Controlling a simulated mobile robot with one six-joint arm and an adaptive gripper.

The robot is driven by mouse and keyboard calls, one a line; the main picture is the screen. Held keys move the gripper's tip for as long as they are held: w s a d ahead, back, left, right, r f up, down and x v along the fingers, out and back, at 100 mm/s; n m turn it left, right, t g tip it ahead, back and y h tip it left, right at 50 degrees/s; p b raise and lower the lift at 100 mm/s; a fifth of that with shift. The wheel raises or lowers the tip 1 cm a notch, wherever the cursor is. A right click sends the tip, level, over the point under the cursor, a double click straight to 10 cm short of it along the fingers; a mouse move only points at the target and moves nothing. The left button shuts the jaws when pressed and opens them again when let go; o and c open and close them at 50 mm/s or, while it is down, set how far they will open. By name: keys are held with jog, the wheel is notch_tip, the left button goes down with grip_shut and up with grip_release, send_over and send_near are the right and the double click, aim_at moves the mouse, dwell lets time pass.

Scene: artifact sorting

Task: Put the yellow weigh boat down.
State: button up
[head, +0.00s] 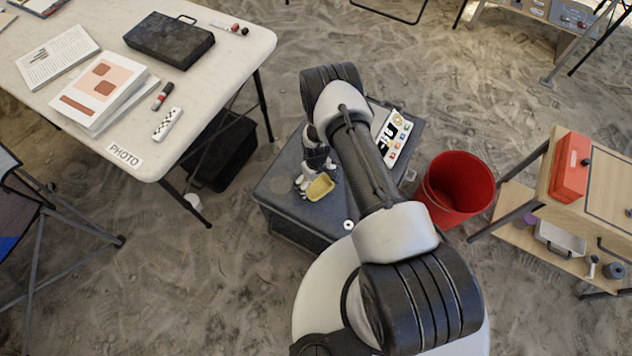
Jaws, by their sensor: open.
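The yellow weigh boat (321,187) is a small shallow dish on the dark lid of a case (275,187), near the middle of the head view. It looks to rest on the lid, slightly tilted in the picture. My gripper (306,186) is just left of the weigh boat, with its fingers low over the lid. The fingers are open. They look close to the boat's left edge, but I cannot tell whether they touch it. My arm hides part of the lid.
A white card with coloured marks (395,137) lies on the lid's far right. A red bucket (457,186) stands right of the case. A white table (222,92) is at the left, a wooden bench (547,185) at the right.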

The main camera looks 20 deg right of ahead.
notch_tip(320, 180, up, 12)
jog(key=p, duration=0.4)
notch_tip(320, 180, up, 34)
jog(key=m+t, duration=0.2)
send_over(316, 187)
jog(key=w, duration=0.2)
jog(key=s+r+m+t, duration=0.1)
jog(key=s+r, duration=1.1)
jog(key=r, duration=0.3)
jog(key=s+r+m+t, duration=0.1)
jog(key=s+r, duration=0.3)
jog(key=s, duration=1)
jog(key=shift+m+t, duration=0.3)
jog(key=shift+d+r, duration=0.1)
